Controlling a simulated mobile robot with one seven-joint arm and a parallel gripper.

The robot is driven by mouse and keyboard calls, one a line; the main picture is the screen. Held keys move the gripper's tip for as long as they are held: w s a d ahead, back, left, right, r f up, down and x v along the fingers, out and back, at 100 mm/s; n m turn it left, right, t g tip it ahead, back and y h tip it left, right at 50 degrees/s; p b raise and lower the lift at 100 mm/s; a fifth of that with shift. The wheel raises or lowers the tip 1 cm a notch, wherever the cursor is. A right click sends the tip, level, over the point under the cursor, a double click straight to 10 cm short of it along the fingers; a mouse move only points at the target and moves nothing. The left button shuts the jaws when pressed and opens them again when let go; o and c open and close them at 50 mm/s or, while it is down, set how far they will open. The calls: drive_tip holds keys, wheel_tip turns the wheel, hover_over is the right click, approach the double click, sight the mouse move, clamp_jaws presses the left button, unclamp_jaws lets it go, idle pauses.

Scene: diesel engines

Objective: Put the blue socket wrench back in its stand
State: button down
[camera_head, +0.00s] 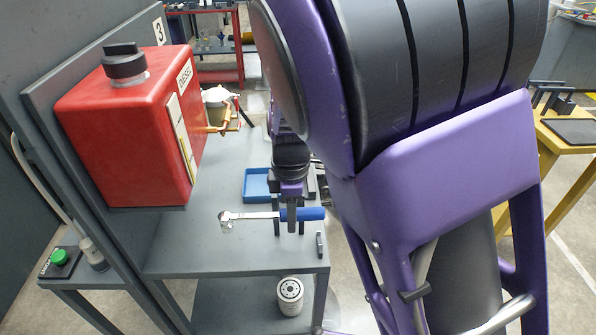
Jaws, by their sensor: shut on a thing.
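The socket wrench has a blue handle (314,213) and a shiny metal shaft and head (228,219). It lies roughly level across the picture, above the grey bench, with its head to the left. My gripper (291,218) points down from above and is shut on the wrench near where the handle meets the shaft. Dark upright posts show beside the fingers, perhaps part of the stand (276,228). I cannot tell whether the wrench rests on them or hangs just above. My arm hides part of the area to the right.
A red diesel tank (130,128) with a black cap is fixed to a panel at the left. A blue tray (257,184) lies on the bench (185,245) behind the wrench. A small grey upright piece (320,244) stands near the front right edge. A white filter (290,296) stands on the lower shelf.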

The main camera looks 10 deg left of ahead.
hover_over(292, 250)
drive_tip(key=shift+f+b, duration=0.4)
drive_tip(key=shift+f, duration=1.8)
drive_tip(key=shift+f+b, duration=1.25)
drive_tip(key=shift+f, duration=0.2)
drive_tip(key=shift+f+b, duration=0.75)
drive_tip(key=shift+b, duration=0.15)
drive_tip(key=shift+c, duration=0.8)
unclamp_jaws()
drive_tip(key=shift+r, duration=0.2)
drive_tip(key=shift+d+r+p, duration=0.1)
drive_tip(key=shift+r+p, duration=1.1)
drive_tip(key=shift+r, duration=0.3)
drive_tip(key=shift+r, duration=0.1)
